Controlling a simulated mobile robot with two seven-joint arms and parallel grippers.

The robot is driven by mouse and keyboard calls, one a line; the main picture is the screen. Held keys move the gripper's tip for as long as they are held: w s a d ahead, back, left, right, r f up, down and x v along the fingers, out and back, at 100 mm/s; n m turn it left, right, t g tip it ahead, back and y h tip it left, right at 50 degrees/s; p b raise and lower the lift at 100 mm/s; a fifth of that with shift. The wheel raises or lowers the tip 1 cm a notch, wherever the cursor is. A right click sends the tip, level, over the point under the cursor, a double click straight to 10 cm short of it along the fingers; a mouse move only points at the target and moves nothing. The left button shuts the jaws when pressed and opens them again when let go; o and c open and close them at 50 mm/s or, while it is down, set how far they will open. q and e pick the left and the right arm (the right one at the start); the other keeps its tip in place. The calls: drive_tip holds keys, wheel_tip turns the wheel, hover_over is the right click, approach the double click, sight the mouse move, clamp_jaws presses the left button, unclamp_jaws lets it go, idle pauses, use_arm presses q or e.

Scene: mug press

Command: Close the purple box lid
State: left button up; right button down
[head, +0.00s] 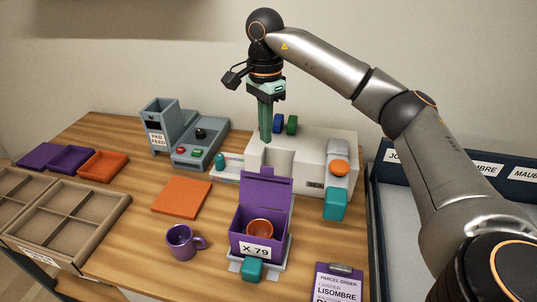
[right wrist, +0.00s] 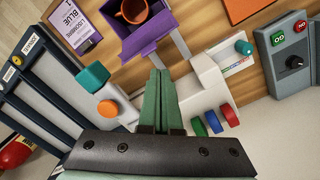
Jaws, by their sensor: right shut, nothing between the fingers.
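The purple box (head: 248,247), labelled X 79, stands open on the table with an orange mug (head: 260,229) inside. Its purple lid (head: 266,190) is raised at the back, roughly upright, with a tab on top. My right gripper (head: 266,140) is shut and empty, pointing down behind and above the lid, over the pale machine. In the right wrist view the shut fingers (right wrist: 158,72) point toward the lid (right wrist: 138,43), and the orange mug (right wrist: 134,10) shows beyond it. I cannot tell whether the fingertips touch the lid; they look apart. My left gripper is not in view.
The pale machine (head: 325,165) stands behind the box, with an orange button (head: 339,168) and teal block (head: 335,204) at right. A purple mug (head: 181,243), orange pad (head: 182,196) and grey pad feeder (head: 158,128) are left. A clipboard (head: 338,285) lies front right.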

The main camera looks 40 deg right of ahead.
drive_tip(key=w+d+r+n, duration=0.1)
drive_tip(key=d+n, duration=0.1)
drive_tip(key=n, duration=0.4)
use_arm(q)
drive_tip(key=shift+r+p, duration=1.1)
use_arm(e)
drive_tip(key=n, duration=0.2)
hover_over(265, 187)
drive_tip(key=w+d, duration=0.2)
drive_tip(key=d, duration=0.1)
wheel_tip(265, 187, down, 8)
drive_tip(key=shift+w, duration=0.2)
drive_tip(key=shift+a, duration=0.1)
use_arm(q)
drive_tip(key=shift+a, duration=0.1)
